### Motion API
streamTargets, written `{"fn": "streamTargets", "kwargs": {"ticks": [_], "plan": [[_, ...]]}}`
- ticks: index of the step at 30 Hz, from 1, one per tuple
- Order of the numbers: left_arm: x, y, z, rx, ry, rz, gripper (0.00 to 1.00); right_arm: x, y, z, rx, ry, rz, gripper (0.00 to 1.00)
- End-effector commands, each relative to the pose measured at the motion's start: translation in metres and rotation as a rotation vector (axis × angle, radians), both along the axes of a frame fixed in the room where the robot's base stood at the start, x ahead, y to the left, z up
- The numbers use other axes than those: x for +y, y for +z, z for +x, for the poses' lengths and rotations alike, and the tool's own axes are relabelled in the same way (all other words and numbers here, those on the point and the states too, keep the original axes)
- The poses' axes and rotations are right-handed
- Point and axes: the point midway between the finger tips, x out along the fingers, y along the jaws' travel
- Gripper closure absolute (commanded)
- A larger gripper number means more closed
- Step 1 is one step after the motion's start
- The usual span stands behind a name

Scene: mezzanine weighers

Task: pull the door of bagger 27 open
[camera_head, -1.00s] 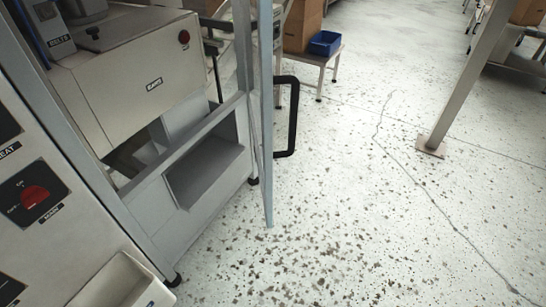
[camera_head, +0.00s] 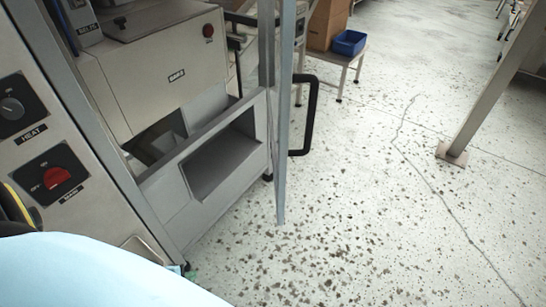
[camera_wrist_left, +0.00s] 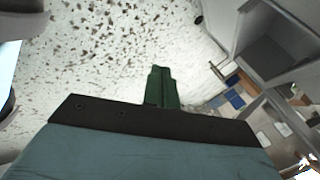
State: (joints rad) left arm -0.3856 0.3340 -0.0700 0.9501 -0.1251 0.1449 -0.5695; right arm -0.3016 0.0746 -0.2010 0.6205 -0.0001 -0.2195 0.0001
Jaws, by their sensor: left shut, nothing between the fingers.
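The door (camera_head: 284,110) of the bagger stands swung out from the machine's front and shows nearly edge-on in the head view. Its black bar handle (camera_head: 312,115) is on the door's right side. The bagger (camera_head: 165,75) has a beige body, and its front opening is uncovered. My left gripper (camera_wrist_left: 161,88) has green fingers, shut together and empty, over the speckled floor in the wrist view. In the head view only a small green bit of it shows beside my pale blue arm, low and left of the door, apart from the handle. My right gripper is out of view.
A control panel with a red switch (camera_head: 56,177) is at the left. Behind the door stand a low table (camera_head: 352,62), a blue bin (camera_head: 349,43) and a cardboard box (camera_head: 326,24). A steel post (camera_head: 490,85) rises at the right. Floor right of the door is clear.

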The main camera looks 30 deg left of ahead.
Motion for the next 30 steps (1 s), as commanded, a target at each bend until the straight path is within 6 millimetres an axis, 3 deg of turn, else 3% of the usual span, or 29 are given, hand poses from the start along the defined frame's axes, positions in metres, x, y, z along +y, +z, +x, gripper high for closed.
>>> {"fn": "streamTargets", "kwargs": {"ticks": [1,3,5,6,9,13,15,19,23,30], "plan": [[0.029,0.044,0.036,-0.131,-0.174,0.140,1.00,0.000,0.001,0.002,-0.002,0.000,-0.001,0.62],[0.050,0.105,0.078,-0.302,-0.418,0.350,1.00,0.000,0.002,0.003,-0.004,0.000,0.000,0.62],[0.057,0.161,0.109,-0.452,-0.623,0.544,1.00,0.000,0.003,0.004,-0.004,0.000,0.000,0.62],[0.057,0.198,0.125,-0.552,-0.754,0.677,1.00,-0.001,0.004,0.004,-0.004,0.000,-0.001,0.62],[0.040,0.284,0.149,-0.801,-1.046,1.001,1.00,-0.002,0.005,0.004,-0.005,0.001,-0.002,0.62],[0.005,0.365,0.154,-1.097,-1.321,1.350,1.00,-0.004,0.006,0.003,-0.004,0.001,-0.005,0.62],[-0.013,0.392,0.149,-1.229,-1.413,1.484,1.00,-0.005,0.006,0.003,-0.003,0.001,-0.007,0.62],[-0.032,0.420,0.141,-1.389,-1.503,1.636,1.00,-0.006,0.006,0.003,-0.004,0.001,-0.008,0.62],[-0.043,0.429,0.140,-1.445,-1.524,1.685,1.00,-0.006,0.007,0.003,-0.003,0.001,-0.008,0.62],[-0.073,0.430,0.162,-1.448,-1.520,1.688,1.00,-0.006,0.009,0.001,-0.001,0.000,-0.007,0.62]]}}
